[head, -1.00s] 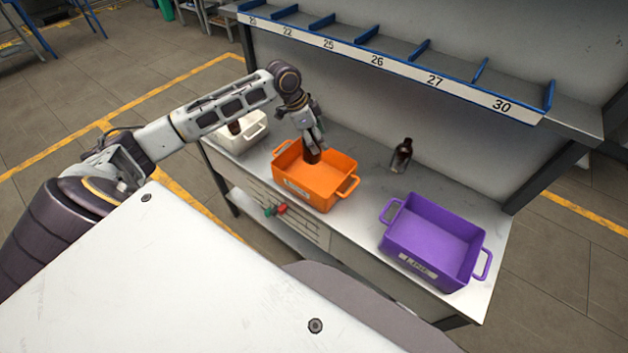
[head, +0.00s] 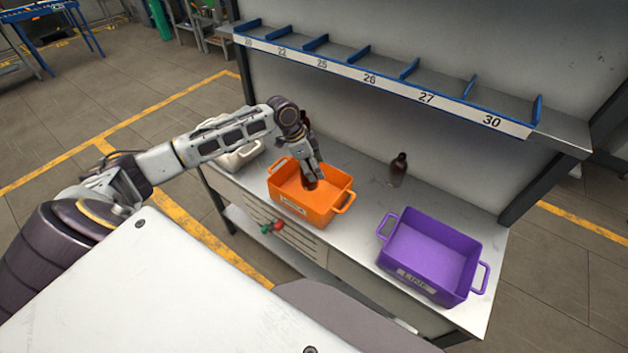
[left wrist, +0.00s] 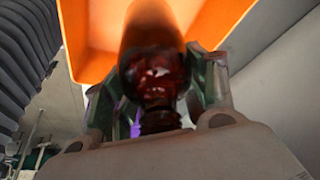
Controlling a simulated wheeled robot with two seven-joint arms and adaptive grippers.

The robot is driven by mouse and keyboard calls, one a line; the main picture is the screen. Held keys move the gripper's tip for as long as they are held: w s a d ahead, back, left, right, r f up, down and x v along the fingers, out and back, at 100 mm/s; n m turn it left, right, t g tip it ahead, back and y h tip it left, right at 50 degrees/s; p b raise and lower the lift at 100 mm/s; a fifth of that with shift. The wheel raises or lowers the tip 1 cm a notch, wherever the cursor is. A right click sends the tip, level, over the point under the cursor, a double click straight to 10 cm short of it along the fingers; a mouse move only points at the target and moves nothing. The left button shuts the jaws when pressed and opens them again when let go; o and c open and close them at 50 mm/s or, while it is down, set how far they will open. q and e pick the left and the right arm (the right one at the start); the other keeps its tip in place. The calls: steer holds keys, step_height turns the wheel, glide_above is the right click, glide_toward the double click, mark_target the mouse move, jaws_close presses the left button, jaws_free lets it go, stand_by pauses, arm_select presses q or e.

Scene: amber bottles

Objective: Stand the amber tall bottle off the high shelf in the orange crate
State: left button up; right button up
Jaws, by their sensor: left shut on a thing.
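The orange crate (head: 325,207) stands on the workbench, left of the purple crate. My left gripper (head: 311,178) points down over the orange crate's opening. In the left wrist view my left gripper (left wrist: 160,90) is shut on the amber tall bottle (left wrist: 152,70), with a finger on either side of it. The bottle's far end reaches into the orange crate (left wrist: 92,55); I cannot tell whether it touches the floor of the crate. In the head view the bottle is mostly hidden by the gripper. My right gripper is not in view.
A purple crate (head: 436,250) stands at the right of the workbench (head: 358,215). Another dark bottle (head: 398,168) stands behind, near the back panel. A white crate (head: 238,156) is at the left, partly behind my arm. The numbered high shelf (head: 385,80) overhangs the back.

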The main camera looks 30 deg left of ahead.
arm_select(q)
steer(key=shift+f, duration=1.15)
steer(key=shift+f, duration=1.9)
steer(key=o, duration=1.1)
steer(key=shift+f, duration=0.1)
steer(key=shift+o, duration=0.2)
steer(key=shift+v, duration=6.1)
